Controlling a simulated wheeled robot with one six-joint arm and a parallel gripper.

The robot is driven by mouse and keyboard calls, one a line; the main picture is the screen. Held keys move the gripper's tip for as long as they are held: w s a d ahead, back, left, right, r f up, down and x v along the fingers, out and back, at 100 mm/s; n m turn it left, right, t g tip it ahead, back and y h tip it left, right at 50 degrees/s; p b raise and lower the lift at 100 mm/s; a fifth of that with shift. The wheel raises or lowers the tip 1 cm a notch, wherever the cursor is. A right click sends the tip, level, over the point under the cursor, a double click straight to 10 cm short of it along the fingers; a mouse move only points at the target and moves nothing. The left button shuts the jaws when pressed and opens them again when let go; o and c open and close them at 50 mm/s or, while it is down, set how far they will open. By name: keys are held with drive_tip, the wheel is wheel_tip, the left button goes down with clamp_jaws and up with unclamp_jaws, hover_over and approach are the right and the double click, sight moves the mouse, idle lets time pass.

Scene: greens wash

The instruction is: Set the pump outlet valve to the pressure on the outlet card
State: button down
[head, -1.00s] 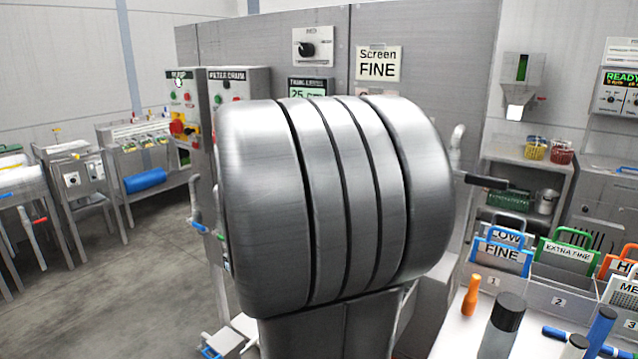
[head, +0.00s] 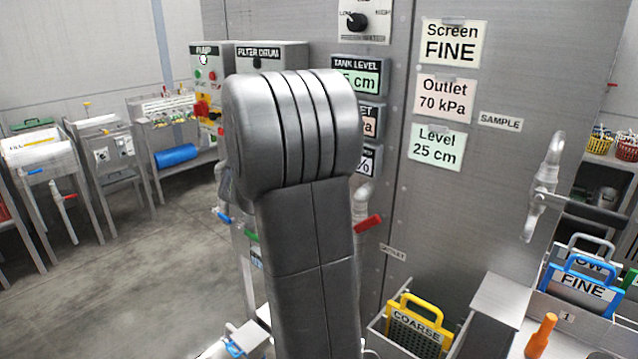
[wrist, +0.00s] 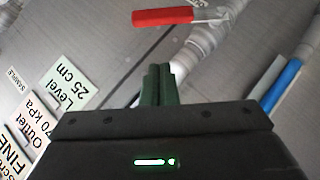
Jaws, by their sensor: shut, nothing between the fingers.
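A red valve handle (head: 368,223) sits on a grey pipe just right of my arm, near a small label that seems to read "OUTLET" (head: 393,252). In the wrist view the red handle (wrist: 166,16) lies ahead of my gripper (wrist: 158,72), apart from it. My gripper's dark green fingers are together and empty. The outlet display (head: 371,122) is mostly hidden by my arm; only "Pa" shows.
A blue handle (wrist: 282,88) lies right of the pipe in the wrist view. The tank level display (head: 358,76) and a large sample tap (head: 545,190) are on the panel. A yellow-handled COARSE screen (head: 417,325) stands low at right. Floor at left is clear.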

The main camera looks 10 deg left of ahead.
sight(367, 220)
drive_tip(key=d+f, duration=0.2)
drive_tip(key=s+d+f, duration=0.1)
drive_tip(key=d+f, duration=0.1)
drive_tip(key=shift+d+p, duration=0.1)
drive_tip(key=shift+p, duration=0.25)
drive_tip(key=b, duration=0.2)
drive_tip(key=s+d+f+m+y+b, duration=0.1)
drive_tip(key=b, duration=0.2)
drive_tip(key=shift+d+f+t+y, duration=0.15)
drive_tip(key=shift+d+t+y, duration=0.1)
drive_tip(key=shift+t+y, duration=0.05)
drive_tip(key=shift+s+d+y+b, duration=0.1)
drive_tip(key=shift+d+y+b, duration=0.15)
drive_tip(key=shift+b, duration=0.55)
drive_tip(key=shift+r, duration=0.2)
